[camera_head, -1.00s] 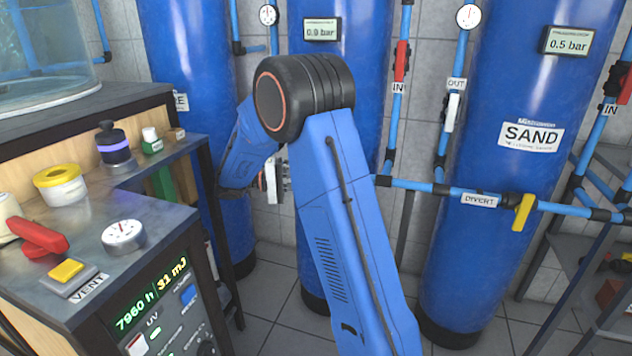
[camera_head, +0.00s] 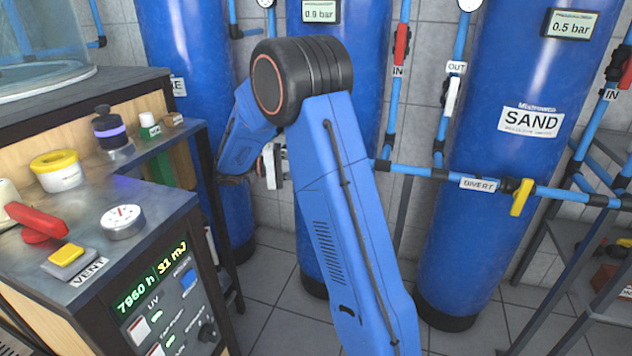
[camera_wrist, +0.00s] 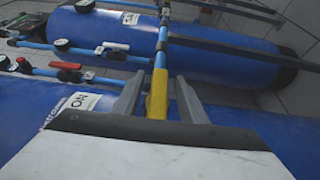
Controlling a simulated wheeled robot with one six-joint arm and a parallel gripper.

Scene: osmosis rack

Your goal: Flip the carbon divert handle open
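In the wrist view a yellow handle (camera_wrist: 157,97) on a blue pipe lies between the two fingers of my gripper (camera_wrist: 160,80). The fingers stand apart, one on each side of it, with a narrow gap visible on both sides. The pipe runs away from the handle toward the top of that view. A white label (camera_wrist: 84,103) ending in "ON" is on the blue tank beside it. In the head view my arm hides this handle and most of my gripper. Another yellow handle (camera_head: 521,197) hangs from the DIVERT pipe at the SAND tank.
The SAND tank (camera_head: 530,80) stands at right, with dark shelving beside it. A bench (camera_head: 150,220) with a red handle (camera_head: 38,220), a gauge and a control panel is at left. In the wrist view, pipes with gauges and a red handle (camera_wrist: 66,65) run along the left.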

